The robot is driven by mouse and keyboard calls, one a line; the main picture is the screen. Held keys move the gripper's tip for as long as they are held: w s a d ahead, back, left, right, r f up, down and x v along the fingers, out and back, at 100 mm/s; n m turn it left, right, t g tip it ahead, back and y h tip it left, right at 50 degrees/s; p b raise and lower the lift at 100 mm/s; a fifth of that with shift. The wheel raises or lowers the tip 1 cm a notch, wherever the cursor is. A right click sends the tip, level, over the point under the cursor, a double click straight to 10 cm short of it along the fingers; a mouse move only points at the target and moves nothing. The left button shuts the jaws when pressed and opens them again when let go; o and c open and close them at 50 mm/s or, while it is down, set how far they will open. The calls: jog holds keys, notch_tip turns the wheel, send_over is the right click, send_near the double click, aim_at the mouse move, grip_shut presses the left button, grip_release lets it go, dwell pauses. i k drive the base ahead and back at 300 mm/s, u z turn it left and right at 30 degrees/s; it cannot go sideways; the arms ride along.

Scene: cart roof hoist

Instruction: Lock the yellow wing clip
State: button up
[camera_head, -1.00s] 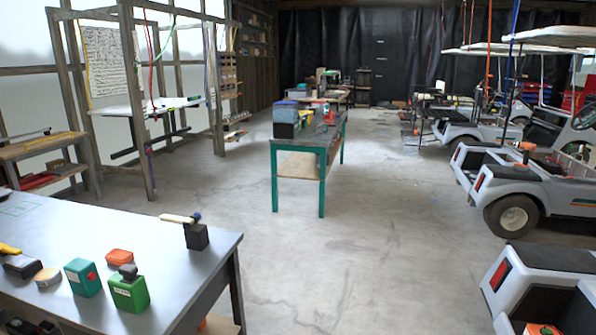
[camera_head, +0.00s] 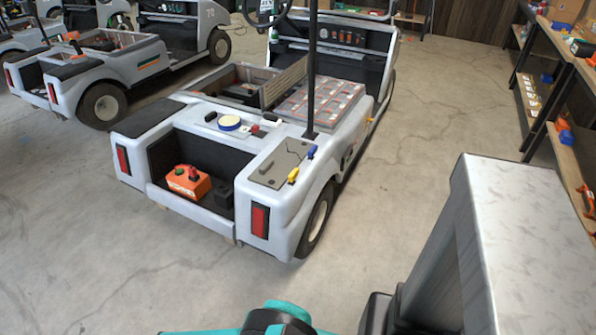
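A small yellow clip (camera_head: 293,174) sits on the grey panel (camera_head: 278,166) at the rear right corner of the nearest white cart (camera_head: 275,228). A similar blue clip (camera_head: 311,151) sits just behind it, at the panel's right edge. The yellow clip is too small here to tell whether it is locked. Teal and black parts of my arm show at the bottom edge, well apart from the cart. My gripper's fingers are not in view.
An orange box (camera_head: 188,182) with a red knob sits in the cart's open rear bay. A dark post (camera_head: 312,70) rises behind the panel. Other carts (camera_head: 105,75) stand at the left and shelves (camera_head: 560,70) at the right. Bare concrete floor lies in front.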

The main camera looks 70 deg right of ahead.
aim_at(293, 174)
jog(key=u, duration=0.75)
jog(key=k, duration=0.15)
jog(key=z, duration=2.95)
jog(key=k, duration=0.55)
jog(key=z, duration=0.05)
jog(key=i, duration=0.5)
jog(key=z, duration=0.15)
